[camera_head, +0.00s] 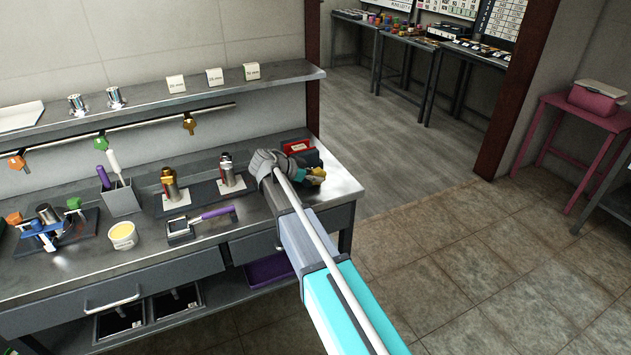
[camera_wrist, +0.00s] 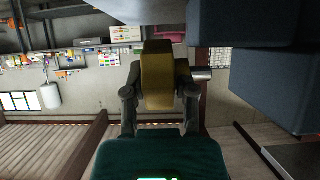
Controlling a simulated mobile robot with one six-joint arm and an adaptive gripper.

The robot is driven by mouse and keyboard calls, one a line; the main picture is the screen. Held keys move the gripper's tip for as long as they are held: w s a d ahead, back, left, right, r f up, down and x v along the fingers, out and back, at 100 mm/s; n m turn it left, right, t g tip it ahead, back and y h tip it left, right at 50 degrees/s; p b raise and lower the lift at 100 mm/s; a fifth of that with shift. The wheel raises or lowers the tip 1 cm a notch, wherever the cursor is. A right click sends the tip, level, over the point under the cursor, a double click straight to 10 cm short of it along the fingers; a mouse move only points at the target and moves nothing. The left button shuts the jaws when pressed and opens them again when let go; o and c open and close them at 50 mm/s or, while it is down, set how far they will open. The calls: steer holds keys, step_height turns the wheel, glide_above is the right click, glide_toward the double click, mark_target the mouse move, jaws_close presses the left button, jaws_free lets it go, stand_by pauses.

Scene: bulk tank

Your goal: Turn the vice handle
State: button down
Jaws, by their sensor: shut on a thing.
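My gripper (camera_wrist: 159,85) is shut on a yellow piece, which I take to be the vice handle (camera_wrist: 157,68); one finger lies along each side of it in the wrist view. In the head view, my gripper (camera_head: 310,178) is at the right end of the workbench, with a little yellow showing beside it. Large dark blue-grey blocks, perhaps the vice body (camera_wrist: 285,85), fill the right of the wrist view. In the head view my wrist and arm hide most of the vice, so the handle's angle cannot be told there.
A red box (camera_head: 298,147) is just behind my gripper on the workbench (camera_head: 262,205). A shelf (camera_head: 225,88) runs above the bench.

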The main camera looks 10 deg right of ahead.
steer(key=shift+s, duration=0.1)
stand_by(0.3)
steer(key=shift+c, duration=2.1)
jaws_free()
steer(key=shift+r+y+p, duration=0.15)
steer(key=shift+y+p, duration=0.15)
steer(key=shift+p, duration=0.4)
